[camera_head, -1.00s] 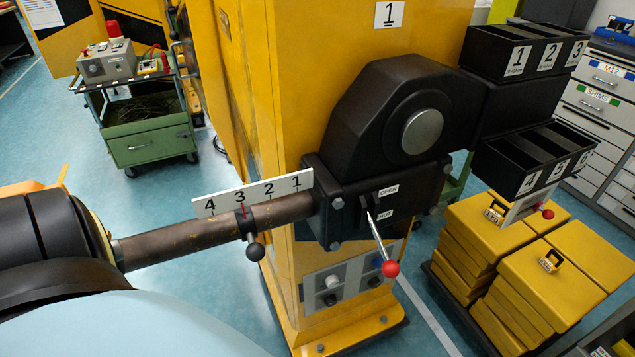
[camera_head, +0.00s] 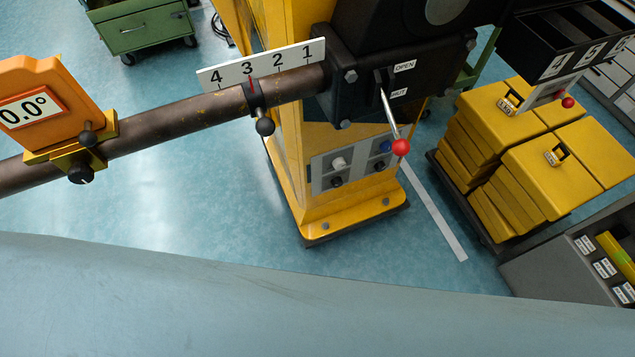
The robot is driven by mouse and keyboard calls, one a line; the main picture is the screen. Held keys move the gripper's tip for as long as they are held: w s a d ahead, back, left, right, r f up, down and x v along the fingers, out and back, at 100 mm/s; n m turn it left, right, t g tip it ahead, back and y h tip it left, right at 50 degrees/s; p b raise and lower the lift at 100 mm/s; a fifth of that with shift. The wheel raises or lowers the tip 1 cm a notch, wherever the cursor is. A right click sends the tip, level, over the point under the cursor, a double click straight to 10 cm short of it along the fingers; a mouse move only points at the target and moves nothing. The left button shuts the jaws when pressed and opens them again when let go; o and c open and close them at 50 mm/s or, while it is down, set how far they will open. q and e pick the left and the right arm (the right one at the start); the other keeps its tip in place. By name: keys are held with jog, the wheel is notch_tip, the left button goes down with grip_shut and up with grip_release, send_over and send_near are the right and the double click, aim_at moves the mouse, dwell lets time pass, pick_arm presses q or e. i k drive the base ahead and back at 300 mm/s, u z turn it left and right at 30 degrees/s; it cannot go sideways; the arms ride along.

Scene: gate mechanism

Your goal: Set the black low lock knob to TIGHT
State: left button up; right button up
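An orange angle gauge reading 0.0° (camera_head: 38,108) is clamped on the brown pipe (camera_head: 190,120) at the left. A black knob with a small white mark (camera_head: 80,173) hangs low under its clamp. No TIGHT label is readable, so the low knob's setting cannot be told. A black ball-ended knob (camera_head: 265,127) hangs from the collar at 3 on the number scale (camera_head: 262,66). Neither of my grippers is in view.
A red-tipped lever (camera_head: 400,147) sticks out beside the OPEN and SHUT labels. The yellow pillar (camera_head: 290,190) bears a panel with several small knobs (camera_head: 355,163). Yellow weight blocks (camera_head: 555,160) stand at the right. Floor below the pipe is clear.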

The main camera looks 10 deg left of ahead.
aim_at(336, 181)
jog(key=z, duration=0.55)
jog(key=k, duration=0.65)
jog(key=z, duration=0.6)
jog(key=i, duration=1)
jog(key=u, duration=0.5)
